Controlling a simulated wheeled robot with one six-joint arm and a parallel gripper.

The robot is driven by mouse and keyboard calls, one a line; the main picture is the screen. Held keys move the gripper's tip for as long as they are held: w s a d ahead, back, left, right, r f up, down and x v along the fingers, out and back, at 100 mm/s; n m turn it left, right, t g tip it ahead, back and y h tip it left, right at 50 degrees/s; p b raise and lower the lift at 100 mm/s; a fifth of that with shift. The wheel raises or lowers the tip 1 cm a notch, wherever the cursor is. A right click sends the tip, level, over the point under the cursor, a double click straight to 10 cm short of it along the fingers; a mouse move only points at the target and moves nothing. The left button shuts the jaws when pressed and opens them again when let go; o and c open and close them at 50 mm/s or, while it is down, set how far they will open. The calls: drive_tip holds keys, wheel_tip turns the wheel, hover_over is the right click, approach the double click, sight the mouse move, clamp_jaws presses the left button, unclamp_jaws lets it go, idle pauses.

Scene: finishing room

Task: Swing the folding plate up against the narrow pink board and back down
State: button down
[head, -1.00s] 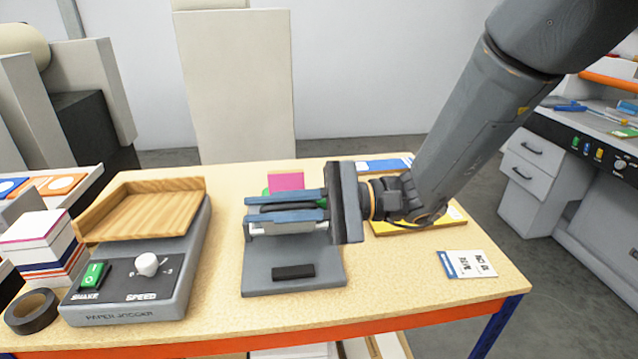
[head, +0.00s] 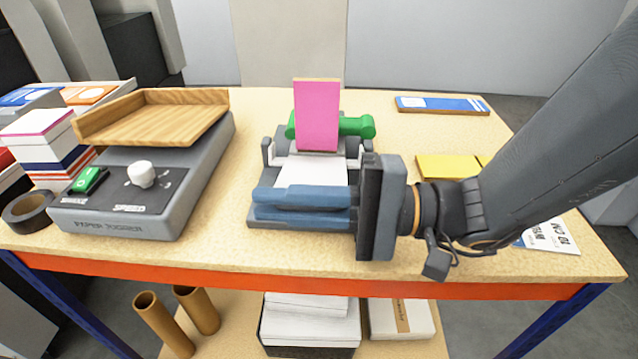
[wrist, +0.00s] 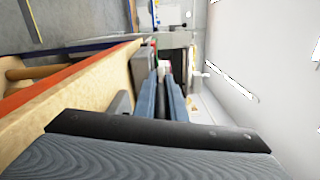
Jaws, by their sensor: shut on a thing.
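The narrow pink board (head: 316,122) stands upright at the back of a small grey fixture on the table. The folding plate (head: 310,172) shows as a pale, nearly flat surface in front of the board, apart from its face. My gripper (head: 262,203) reaches in from the right, with its blue fingers lying across the plate's front end. It is shut on the plate, though the fingers hide the gripped edge. In the wrist view the fingers (wrist: 167,100) extend forward, and the hold itself is not clear.
A green bar (head: 357,127) lies behind the pink board. The paper jogger (head: 135,205) stands close on the left. Yellow pads (head: 445,167) and a blue-and-white packet (head: 440,105) lie to the right. The table's orange front edge (head: 330,290) is near my gripper.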

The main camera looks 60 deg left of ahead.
drive_tip(key=shift+f, duration=0.1)
idle(0.3)
drive_tip(key=c, duration=1.8)
unclamp_jaws()
drive_tip(key=shift+w+d, duration=0.1)
drive_tip(key=shift+w, duration=0.05)
drive_tip(key=b+v, duration=0.1)
drive_tip(key=v, duration=0.6)
drive_tip(key=shift+w+d, duration=0.2)
drive_tip(key=shift+w, duration=0.05)
